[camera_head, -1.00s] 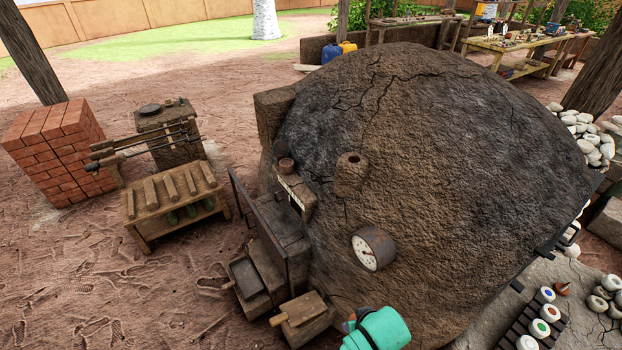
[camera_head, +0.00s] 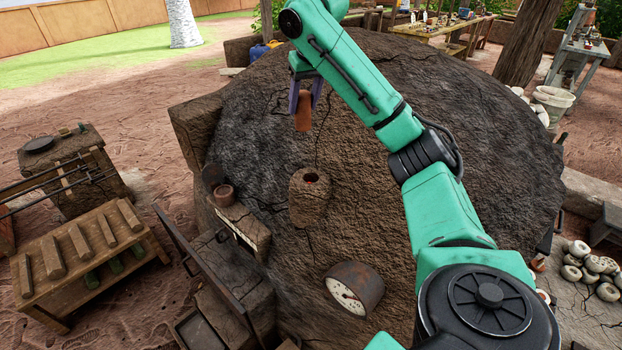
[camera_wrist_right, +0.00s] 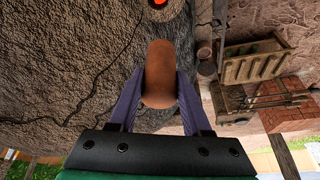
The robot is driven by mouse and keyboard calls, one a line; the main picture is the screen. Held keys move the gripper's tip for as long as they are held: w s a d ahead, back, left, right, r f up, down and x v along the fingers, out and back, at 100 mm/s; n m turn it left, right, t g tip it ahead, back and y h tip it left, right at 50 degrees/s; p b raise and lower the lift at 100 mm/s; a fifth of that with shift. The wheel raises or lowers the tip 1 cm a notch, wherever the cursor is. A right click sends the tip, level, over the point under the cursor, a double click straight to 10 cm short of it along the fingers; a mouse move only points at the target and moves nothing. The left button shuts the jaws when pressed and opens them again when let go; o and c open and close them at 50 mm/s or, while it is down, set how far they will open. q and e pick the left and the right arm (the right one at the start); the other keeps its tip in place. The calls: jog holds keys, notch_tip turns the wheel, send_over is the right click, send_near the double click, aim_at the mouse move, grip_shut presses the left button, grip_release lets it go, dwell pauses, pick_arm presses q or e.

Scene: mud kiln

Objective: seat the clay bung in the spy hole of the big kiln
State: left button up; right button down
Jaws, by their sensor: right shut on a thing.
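The clay bung (camera_head: 303,112) is a reddish-brown plug. My right gripper (camera_head: 303,98) is shut on it and holds it above and behind the spy hole in the head view. In the right wrist view the bung (camera_wrist_right: 160,75) sits between the two purple fingers of my right gripper (camera_wrist_right: 160,88). The spy hole (camera_head: 310,183) is the opening in a short clay collar on the big kiln (camera_head: 400,215), with a red glow inside. The glowing hole also shows at the top edge of the right wrist view (camera_wrist_right: 158,3), apart from the bung. My left gripper is out of view.
A round dial gauge (camera_head: 352,288) sticks out of the kiln below the spy hole. A small clay pot (camera_head: 224,194) stands on a ledge to the left. A wooden rack (camera_head: 85,250) stands on the ground at left.

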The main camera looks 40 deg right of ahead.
aim_at(310, 100)
jog(key=shift+s+d+r, duration=0.5)
jog(key=shift+s+r, duration=0.05)
jog(key=shift+r, duration=0.2)
jog(key=n+p, duration=0.1)
jog(key=r+n+y+p, duration=0.1)
jog(key=shift+s+n, duration=0.3)
jog(key=shift+s, duration=0.05)
jog(key=shift+s+f+n, duration=0.1)
jog(key=shift+f+n, duration=0.05)
jog(key=shift+n, duration=0.45)
jog(key=shift+y, duration=0.3)
jog(key=shift+f+b, duration=2.15)
jog(key=shift+f, duration=7.9)
jog(key=shift+f, duration=0.1)
jog(key=shift+c, duration=1.8)
grip_release()
